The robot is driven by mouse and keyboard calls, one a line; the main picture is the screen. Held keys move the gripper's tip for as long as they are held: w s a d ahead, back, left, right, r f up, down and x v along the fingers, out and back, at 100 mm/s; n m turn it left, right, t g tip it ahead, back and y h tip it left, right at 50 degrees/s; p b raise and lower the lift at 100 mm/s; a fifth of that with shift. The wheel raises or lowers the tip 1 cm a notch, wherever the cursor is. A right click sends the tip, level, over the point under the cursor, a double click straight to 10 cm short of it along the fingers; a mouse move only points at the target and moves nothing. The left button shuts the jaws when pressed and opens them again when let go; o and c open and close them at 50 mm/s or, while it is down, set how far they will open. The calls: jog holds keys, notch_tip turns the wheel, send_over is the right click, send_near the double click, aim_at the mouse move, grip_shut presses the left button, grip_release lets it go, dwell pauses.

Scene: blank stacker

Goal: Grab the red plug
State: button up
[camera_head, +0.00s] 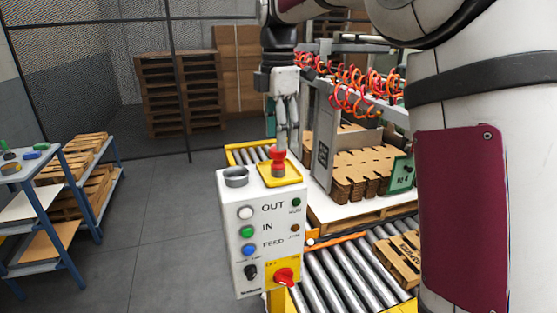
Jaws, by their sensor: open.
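The red plug (278,168) stands upright on the yellow plate (294,179) on top of the white control box (231,204). My gripper (281,150) points straight down over it, open. I cannot tell whether the fingers touch the plug.
An empty grey round holder (236,176) sits left of the yellow plate. A roller conveyor (330,281) and stacked cardboard (366,172) lie to the right. A blue-framed shelf (66,185) stands left; the floor between is clear.

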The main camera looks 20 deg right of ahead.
aim_at(278, 162)
jog(key=shift+f+p, duration=0.7)
jog(key=shift+f, duration=1.85)
jog(key=shift+w, duration=0.1)
jog(key=c, duration=1.3)
